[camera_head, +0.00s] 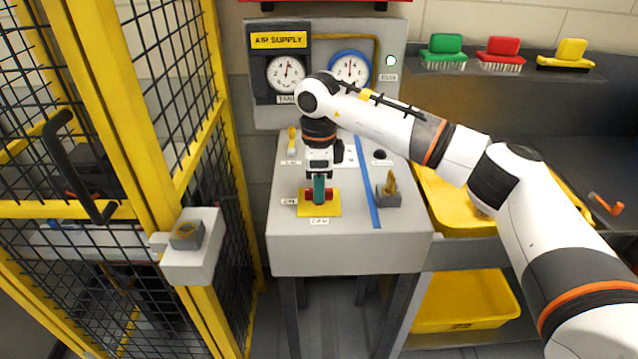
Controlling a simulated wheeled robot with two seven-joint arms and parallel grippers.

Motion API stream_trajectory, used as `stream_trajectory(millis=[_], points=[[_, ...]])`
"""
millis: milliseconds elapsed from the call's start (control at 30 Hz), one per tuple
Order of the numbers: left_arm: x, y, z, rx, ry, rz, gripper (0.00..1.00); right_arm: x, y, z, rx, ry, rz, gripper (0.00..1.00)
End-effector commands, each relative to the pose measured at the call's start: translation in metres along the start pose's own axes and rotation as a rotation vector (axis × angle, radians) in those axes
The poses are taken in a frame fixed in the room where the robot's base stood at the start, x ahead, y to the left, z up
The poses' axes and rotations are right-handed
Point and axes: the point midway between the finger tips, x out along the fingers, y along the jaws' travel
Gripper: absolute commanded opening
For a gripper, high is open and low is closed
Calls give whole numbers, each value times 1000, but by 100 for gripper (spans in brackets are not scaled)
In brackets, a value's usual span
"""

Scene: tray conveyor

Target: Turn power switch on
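A red switch handle (329,195) sits on a yellow square plate (320,210) on the sloping top of the grey console. It looks like the power switch, but its small label is too small to read. My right gripper (319,190) points down at it from above. Its teal fingertips overlap the middle of the red handle, with red showing on both sides. The fingers hide that part, and I cannot tell whether they are closed on it. My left gripper is not in view.
A grey block with a yellow lever (389,189) and a blue strip (368,185) lie right of the plate. A small yellow lever (292,140) is behind left. An air supply panel (278,75) rises behind. A yellow-framed mesh fence (148,120) stands left; yellow bins (463,303) right.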

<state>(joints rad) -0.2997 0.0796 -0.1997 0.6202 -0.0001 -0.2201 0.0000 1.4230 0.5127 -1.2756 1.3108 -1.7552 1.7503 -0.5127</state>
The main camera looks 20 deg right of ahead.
Motion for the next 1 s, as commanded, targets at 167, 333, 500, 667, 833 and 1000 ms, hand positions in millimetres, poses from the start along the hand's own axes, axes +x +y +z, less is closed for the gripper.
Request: stream_trajectory(millis=[167,333,500,667,833,1000], points=[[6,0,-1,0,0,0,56,-24,1,0,0,3,5,36],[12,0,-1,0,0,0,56,-62,1,-1,1,3,6,36],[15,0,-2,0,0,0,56,-95,1,0,2,3,5,36],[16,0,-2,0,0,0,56,-113,0,0,2,2,3,36],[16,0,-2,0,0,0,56,-118,0,0,1,1,1,36],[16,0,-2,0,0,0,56,-118,0,0,1,1,1,36]])
